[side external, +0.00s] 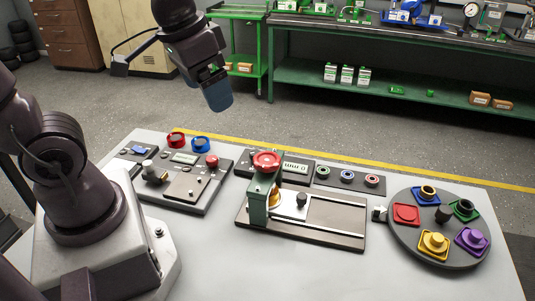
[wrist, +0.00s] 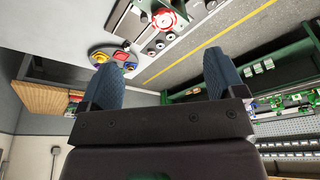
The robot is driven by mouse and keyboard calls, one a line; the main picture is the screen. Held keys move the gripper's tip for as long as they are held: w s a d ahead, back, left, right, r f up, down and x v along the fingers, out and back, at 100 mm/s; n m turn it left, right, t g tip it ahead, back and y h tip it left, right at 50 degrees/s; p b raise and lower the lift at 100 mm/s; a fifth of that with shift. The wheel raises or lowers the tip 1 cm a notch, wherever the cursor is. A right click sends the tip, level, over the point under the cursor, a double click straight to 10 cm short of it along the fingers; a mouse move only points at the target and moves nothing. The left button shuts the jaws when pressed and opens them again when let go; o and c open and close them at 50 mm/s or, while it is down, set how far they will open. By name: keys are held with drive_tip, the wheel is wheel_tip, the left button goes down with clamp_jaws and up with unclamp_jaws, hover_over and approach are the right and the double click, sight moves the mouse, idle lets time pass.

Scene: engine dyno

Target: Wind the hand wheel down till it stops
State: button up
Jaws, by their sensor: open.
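The red hand wheel (side external: 266,161) sits on top of a green upright press frame (side external: 259,196) near the middle of the table. A brass part (side external: 275,194) shows under the wheel beside the frame. In the wrist view the red wheel (wrist: 164,19) is at the top, beyond the fingers. My gripper (side external: 218,101) is up in the air, to the left of and well above the wheel, apart from everything. Its two blue fingers stand wide apart in the wrist view (wrist: 163,82), with nothing between them.
A control panel (side external: 184,180) with red and blue knobs stands left of the press. A digital display (side external: 295,167) and a button strip (side external: 347,178) lie behind it. A round turntable (side external: 403,245) with coloured blocks is at the right. The front of the table (side external: 300,275) is clear.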

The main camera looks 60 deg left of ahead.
sight(267, 158)
drive_tip(key=w+a+f+n+g, duration=0.1)
drive_tip(key=w+f+n+g, duration=0.35)
drive_tip(key=w, duration=0.75)
drive_tip(key=shift+n+t, duration=0.65)
drive_tip(key=shift+n, duration=0.3)
drive_tip(key=f, duration=1.4)
drive_tip(key=shift+s+a+f, duration=0.1)
drive_tip(key=shift+s+f, duration=0.1)
drive_tip(key=c, duration=0.9)
drive_tip(key=shift+c, duration=0.2)
